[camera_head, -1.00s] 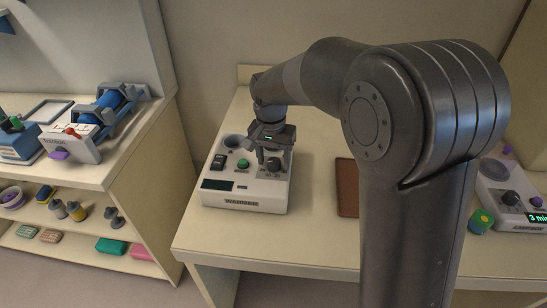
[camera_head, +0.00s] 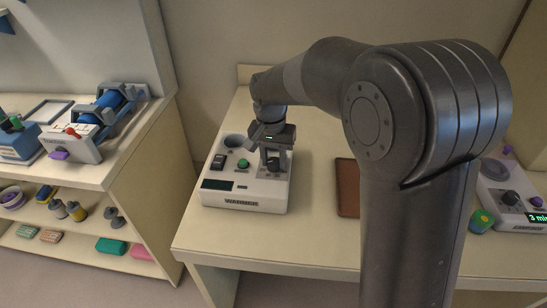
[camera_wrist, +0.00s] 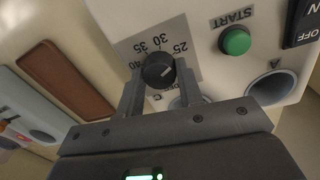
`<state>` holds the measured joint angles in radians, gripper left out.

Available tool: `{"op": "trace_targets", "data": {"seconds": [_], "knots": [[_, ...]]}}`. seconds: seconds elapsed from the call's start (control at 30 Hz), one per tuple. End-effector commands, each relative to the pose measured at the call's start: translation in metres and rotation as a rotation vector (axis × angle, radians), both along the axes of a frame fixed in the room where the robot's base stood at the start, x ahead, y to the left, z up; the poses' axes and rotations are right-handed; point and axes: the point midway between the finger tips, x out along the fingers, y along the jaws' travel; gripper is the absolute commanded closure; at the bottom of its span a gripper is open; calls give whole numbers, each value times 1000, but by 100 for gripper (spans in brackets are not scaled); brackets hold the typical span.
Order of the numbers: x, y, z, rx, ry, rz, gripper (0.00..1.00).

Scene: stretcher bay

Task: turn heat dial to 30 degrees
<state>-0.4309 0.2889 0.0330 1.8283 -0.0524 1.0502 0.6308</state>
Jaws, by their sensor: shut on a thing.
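The warmer (camera_head: 243,203) is a white box with a dark display on the table, below my arm in the head view. Its black heat dial (camera_wrist: 158,68) has printed marks for 25, 30, 35 and 40 and an OFF mark partly covered by my finger. My gripper (camera_wrist: 158,80) is shut on the dial, one finger on each side. A small pale mark shows on the dial's face, but I cannot read its setting surely. In the head view my gripper (camera_head: 273,160) stands over the warmer's right side and partly hides the dial.
A green START button (camera_wrist: 235,41), a black rocker switch (camera_wrist: 302,22) and a round well (camera_wrist: 274,87) are beside the dial. A brown tray (camera_head: 346,188) lies to the right. Another device (camera_head: 514,198) with a lit display stands at the far right.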

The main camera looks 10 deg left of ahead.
Motion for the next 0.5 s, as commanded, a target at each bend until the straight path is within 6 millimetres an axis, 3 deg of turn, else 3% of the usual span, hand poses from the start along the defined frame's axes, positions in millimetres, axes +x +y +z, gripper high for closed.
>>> {"op": "trace_targets", "data": {"seconds": [0.5], "knots": [[0, -1, 0, 0, 0, 391, 89]]}}
